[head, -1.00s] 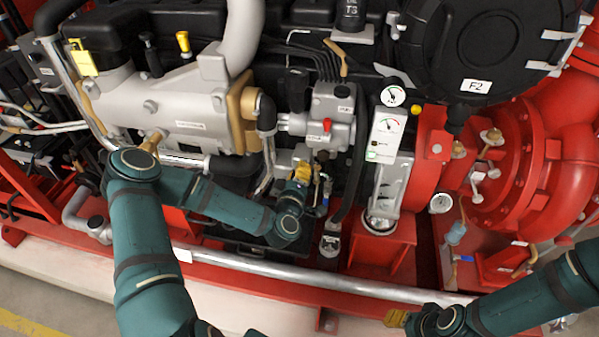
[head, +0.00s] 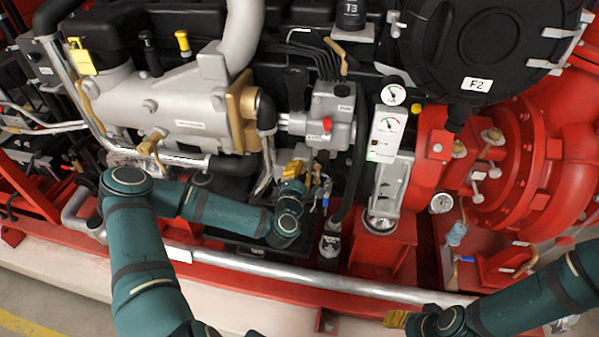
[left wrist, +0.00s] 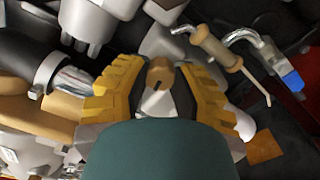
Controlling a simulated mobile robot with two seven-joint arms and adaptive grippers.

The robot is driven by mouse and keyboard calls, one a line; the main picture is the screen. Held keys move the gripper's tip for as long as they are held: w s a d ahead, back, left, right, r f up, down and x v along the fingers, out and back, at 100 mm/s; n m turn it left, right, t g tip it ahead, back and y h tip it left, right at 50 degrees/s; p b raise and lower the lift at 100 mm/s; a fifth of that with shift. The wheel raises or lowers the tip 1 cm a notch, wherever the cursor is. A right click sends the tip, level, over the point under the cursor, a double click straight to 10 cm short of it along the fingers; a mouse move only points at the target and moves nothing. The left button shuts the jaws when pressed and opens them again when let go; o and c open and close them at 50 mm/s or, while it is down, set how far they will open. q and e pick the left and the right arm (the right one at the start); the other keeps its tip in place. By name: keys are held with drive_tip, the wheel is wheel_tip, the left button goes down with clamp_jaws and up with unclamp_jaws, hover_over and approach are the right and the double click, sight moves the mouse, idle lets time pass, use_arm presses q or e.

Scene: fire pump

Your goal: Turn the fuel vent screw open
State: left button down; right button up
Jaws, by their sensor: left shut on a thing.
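My left gripper (head: 294,174) reaches in among the pipes below the grey pump block on the engine. In the head view the screw is hidden by the gripper and wrist. My right gripper (head: 397,319) shows only as a bit of yellow at the bottom edge, away from the engine; its fingers cannot be made out.
A tan-handled lever (left wrist: 222,52) and a bent metal pipe with a blue end (left wrist: 292,80) lie close to the right of the fingers in the wrist view. The grey pump block (head: 332,112) is just above. A silver rail (head: 300,283) runs along the front.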

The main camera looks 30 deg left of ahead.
use_arm(q)
drive_tip(key=shift+a+n, duration=0.15)
drive_tip(key=shift+n, duration=1.75)
drive_tip(key=c, duration=0.7)
unclamp_jaws()
drive_tip(key=shift+c, duration=0.2)
drive_tip(key=shift+s, duration=0.1)
drive_tip(key=v, duration=0.7)
drive_tip(key=shift+s, duration=0.15)
